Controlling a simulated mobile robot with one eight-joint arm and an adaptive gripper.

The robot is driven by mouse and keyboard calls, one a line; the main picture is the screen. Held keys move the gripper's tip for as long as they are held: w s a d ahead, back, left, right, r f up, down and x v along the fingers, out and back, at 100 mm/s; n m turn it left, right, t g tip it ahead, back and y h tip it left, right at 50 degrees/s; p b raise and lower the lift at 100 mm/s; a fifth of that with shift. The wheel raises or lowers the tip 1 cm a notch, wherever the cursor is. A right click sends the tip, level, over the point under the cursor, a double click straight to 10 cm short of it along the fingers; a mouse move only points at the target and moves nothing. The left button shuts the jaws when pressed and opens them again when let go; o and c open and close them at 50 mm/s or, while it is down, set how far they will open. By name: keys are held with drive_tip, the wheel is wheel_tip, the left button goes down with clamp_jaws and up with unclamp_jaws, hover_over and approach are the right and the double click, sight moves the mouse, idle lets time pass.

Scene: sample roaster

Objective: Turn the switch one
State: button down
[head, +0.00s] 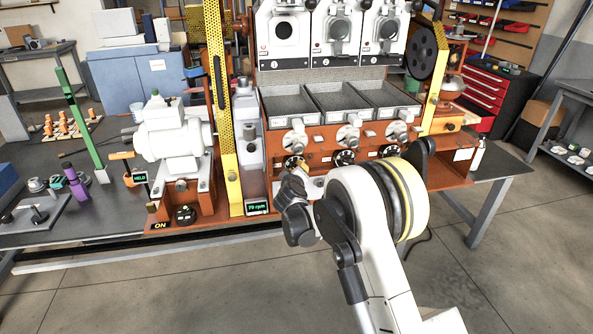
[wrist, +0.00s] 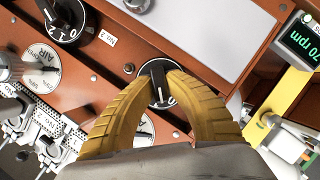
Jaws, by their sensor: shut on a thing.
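A black rotary switch (wrist: 158,90) with white marks on its dial sits on the orange panel, between my yellow finger tips in the wrist view. My gripper (wrist: 158,70) is shut on its raised handle. My fingers cover part of the dial, and I cannot read its full setting. In the head view this is the leftmost of the black dials (head: 292,162), with my gripper (head: 297,177) in front of it. The neighbouring switch (wrist: 65,20), beside a "No. 2" label, shows at the upper left of the wrist view.
A "70 rpm" display (head: 257,207) and a yellow perforated post (head: 222,100) stand left of my gripper. Silver levers (head: 296,138) and grey trays (head: 345,100) sit above the dials. Open floor lies in front of the bench.

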drive_tip(key=shift+n+t+h, duration=0.7)
drive_tip(key=shift+n, duration=1)
drive_tip(key=c, duration=1.4)
unclamp_jaws()
drive_tip(key=s, duration=0.4)
drive_tip(key=s+r, duration=0.1)
drive_tip(key=s, duration=0.3)
drive_tip(key=s+a, duration=0.1)
drive_tip(key=s, duration=0.2)
drive_tip(key=shift+s+r, duration=0.35)
drive_tip(key=shift+s, duration=0.05)
